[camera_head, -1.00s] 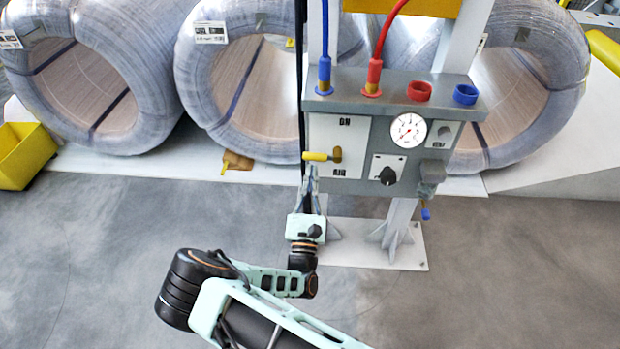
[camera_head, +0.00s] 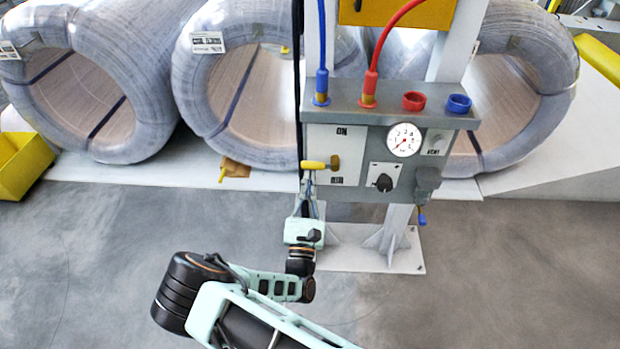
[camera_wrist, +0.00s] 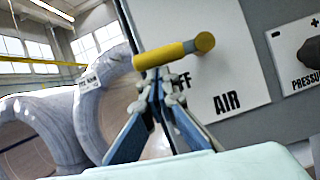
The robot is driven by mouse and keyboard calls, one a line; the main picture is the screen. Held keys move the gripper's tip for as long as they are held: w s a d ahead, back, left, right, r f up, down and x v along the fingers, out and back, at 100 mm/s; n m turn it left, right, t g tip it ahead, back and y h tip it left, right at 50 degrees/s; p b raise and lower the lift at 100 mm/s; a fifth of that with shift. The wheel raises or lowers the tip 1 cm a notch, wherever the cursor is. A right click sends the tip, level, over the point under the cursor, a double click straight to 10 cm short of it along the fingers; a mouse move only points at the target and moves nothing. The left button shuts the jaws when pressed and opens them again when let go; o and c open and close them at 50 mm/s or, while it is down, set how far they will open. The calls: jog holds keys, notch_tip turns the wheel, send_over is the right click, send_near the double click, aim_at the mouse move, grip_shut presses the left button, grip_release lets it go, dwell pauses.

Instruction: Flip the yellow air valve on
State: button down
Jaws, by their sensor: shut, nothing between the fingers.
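The yellow air valve handle (camera_head: 314,165) sticks out to the left from its brass stem on the white AIR plate (camera_head: 346,140) of the grey panel. It lies about level, between the ON label above and the lower label. In the wrist view the yellow handle (camera_wrist: 165,54) crosses just above my fingertips, and the OFF and AIR letters show on the plate. My gripper (camera_head: 307,183) is below the handle, pointing up. In the wrist view my gripper (camera_wrist: 158,80) has its fingertips together, at or very near the handle's underside; I cannot tell whether they touch it.
The panel (camera_head: 440,110) also carries a round gauge (camera_head: 403,140), a black pressure knob (camera_head: 384,182), blue and red hoses and two caps. Large wrapped coils (camera_head: 90,85) stand behind. A yellow bin (camera_head: 22,165) is at the left. The floor around my arm is clear.

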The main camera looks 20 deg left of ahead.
aim_at(308, 167)
jog(key=shift+r+m, duration=0.25)
jog(key=shift+m, duration=0.15)
jog(key=r+m+h+p, duration=0.1)
jog(key=m, duration=0.1)
jog(key=r+m+h+p, duration=0.1)
jog(key=m+h+p, duration=0.1)
jog(key=m+p, duration=0.1)
jog(key=shift+a+r+m+h, duration=0.3)
jog(key=shift+r, duration=0.1)
jog(key=r+m+h+p, duration=0.1)
jog(key=m, duration=0.1)
jog(key=m+p, duration=0.1)
jog(key=m, duration=0.1)
jog(key=r+m+g+h+p, duration=0.1)
jog(key=p, duration=0.1)
jog(key=shift+d+r+m+h, duration=0.25)
jog(key=shift+r+m+h, duration=0.05)
jog(key=shift+m, duration=0.1)
jog(key=d+r+m+g+p, duration=0.1)
jog(key=m, duration=0.1)
jog(key=d+r+m+g+h+p, duration=0.1)
jog(key=m+p, duration=0.1)
jog(key=m, duration=0.1)
jog(key=d+r+m+g+p, duration=0.1)
jog(key=m, duration=0.1)
jog(key=shift+w+d+r+m+p, duration=0.1)
jog(key=shift+w+m+p, duration=0.2)
jog(key=shift+w+m, duration=0.1)
jog(key=shift+d, duration=0.1)
